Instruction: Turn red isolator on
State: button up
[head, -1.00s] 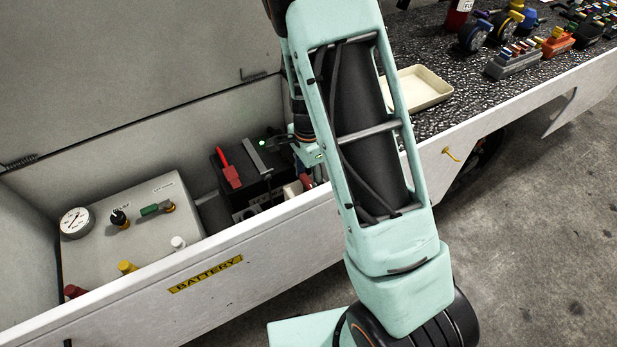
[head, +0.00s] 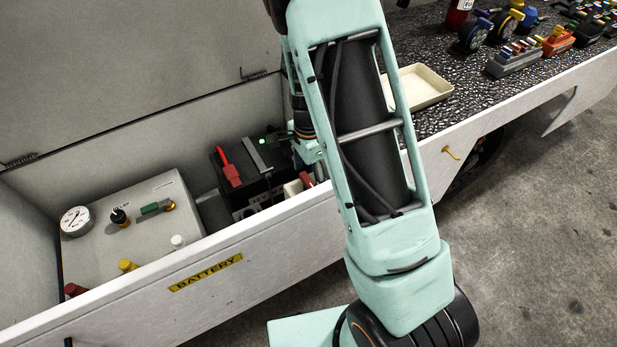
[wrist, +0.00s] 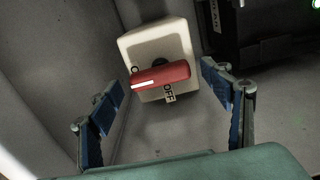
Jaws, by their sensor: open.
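The red isolator handle (wrist: 160,76) sits on a cream box (wrist: 155,45) in the wrist view. It lies nearly crosswise, its white stripe at the left end. An "OFF" label (wrist: 169,93) shows just below it; another label by its left end is mostly hidden. My gripper (wrist: 161,88) is open, with one blue-padded finger on each side of the handle, apart from it and holding nothing. In the head view the red handle (head: 306,179) and its box (head: 293,188) show beside my arm, which hides much of them and my fingers.
A black battery (head: 245,184) with a red clamp (head: 228,167) stands left of the isolator. A grey panel (head: 135,215) with gauge and knobs is further left. The white compartment front wall (head: 265,240) and raised lid (head: 130,70) bound the space.

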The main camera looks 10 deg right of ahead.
aim_at(308, 181)
notch_tip(308, 181, up, 12)
jog(key=shift+f, duration=0.2)
dwell(0.5)
